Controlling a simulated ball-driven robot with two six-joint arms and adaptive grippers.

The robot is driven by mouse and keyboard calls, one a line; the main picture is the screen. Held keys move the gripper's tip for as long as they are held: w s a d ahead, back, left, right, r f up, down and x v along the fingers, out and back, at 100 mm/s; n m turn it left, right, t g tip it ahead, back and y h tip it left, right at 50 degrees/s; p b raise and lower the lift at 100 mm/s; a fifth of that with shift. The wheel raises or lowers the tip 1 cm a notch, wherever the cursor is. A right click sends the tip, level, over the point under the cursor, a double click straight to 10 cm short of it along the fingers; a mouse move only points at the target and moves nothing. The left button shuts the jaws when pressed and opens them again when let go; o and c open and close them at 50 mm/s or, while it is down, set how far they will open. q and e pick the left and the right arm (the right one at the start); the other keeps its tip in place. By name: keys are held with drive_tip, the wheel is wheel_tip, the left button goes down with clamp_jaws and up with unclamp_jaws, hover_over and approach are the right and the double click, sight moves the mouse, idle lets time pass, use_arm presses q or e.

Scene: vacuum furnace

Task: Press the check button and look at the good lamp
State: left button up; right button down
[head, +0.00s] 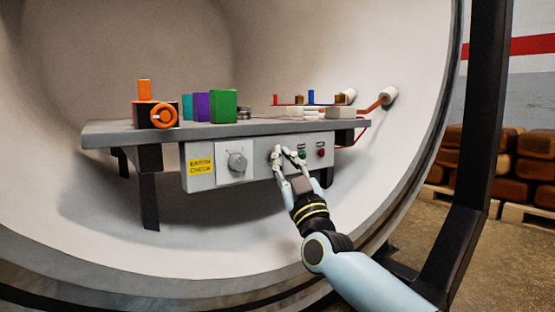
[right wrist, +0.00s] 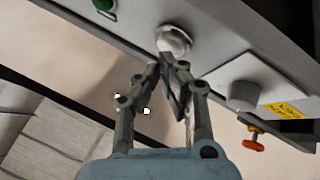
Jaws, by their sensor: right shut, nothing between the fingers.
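The grey control panel (head: 258,167) hangs under the front of the bench inside the chamber. The pale round check button (right wrist: 173,40) shows in the right wrist view, right at my fingertips; in the head view my fingers largely hide it. The green good lamp (head: 302,154) is right of my fingers and looks dark green, not clearly lit; part of it shows in the right wrist view (right wrist: 104,4). My right gripper (head: 288,153) is shut and empty, its tips (right wrist: 172,66) at the button, touching or nearly so. My left gripper is not in view.
A red lamp (head: 321,152) is right of the green one. A grey knob (head: 237,162) and yellow label (head: 201,166) are on the left. The bench (head: 125,127) carries coloured blocks and an orange-handled clamp (head: 163,115). A dark post (head: 480,130) stands at the right.

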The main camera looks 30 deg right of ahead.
drive_tip(key=shift+w, duration=0.35)
idle(0.3)
idle(0.4)
drive_tip(key=shift+s+p, duration=0.6)
drive_tip(key=shift+s, duration=0.2)
